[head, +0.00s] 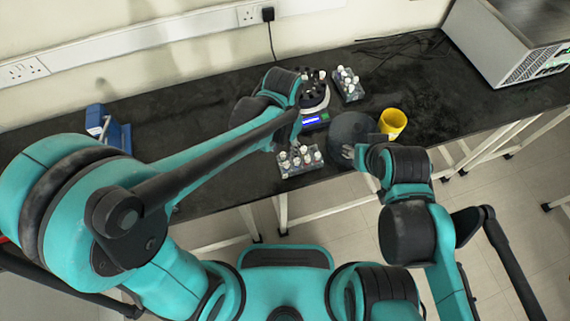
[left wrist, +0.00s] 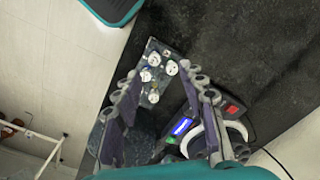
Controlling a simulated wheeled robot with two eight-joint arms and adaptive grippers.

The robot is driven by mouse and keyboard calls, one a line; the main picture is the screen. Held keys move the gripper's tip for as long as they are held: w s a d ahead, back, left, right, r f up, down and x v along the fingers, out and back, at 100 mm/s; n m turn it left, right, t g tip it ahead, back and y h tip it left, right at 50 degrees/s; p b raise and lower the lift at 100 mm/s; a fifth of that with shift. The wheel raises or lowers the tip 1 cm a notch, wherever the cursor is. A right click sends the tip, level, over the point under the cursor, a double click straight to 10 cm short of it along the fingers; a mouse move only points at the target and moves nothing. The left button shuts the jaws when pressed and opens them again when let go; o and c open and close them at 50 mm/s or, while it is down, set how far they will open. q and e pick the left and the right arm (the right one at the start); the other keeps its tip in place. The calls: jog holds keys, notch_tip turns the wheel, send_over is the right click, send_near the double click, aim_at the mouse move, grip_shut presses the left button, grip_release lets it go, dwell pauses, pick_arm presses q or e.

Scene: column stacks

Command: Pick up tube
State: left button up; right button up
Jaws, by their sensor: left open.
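A clear rack (head: 287,170) with several white-capped tubes (head: 307,155) stands near the table's front edge. It also shows in the left wrist view, where white caps (left wrist: 154,75) lie ahead of my fingers. My left gripper (head: 282,141) is just above and behind this rack, beside the centrifuge. In the left wrist view its two fingers are spread apart (left wrist: 165,105), with nothing held between them. My right gripper (head: 350,153) is low over the front of the table, right of the rack; its fingers are too small to read.
A centrifuge (head: 316,119) with a blue screen stands behind the rack. A second rack of tubes (head: 348,86) is to its right. A dark round object (head: 348,128) and a yellow cup (head: 393,122) are near my right gripper. A blue object (head: 118,135) is at left; a large box (head: 500,50) is at right.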

aim_at(286, 163)
pick_arm(q)
jog(key=f+b, duration=0.1)
jog(key=f, duration=0.1)
jog(key=f+b, duration=0.1)
jog(key=f, duration=0.2)
jog(key=d+f+b, duration=0.1)
jog(key=f+b, duration=0.1)
jog(key=f, duration=0.1)
jog(key=shift+s, duration=0.15)
jog(key=shift+r, duration=0.1)
jog(key=c, duration=0.8)
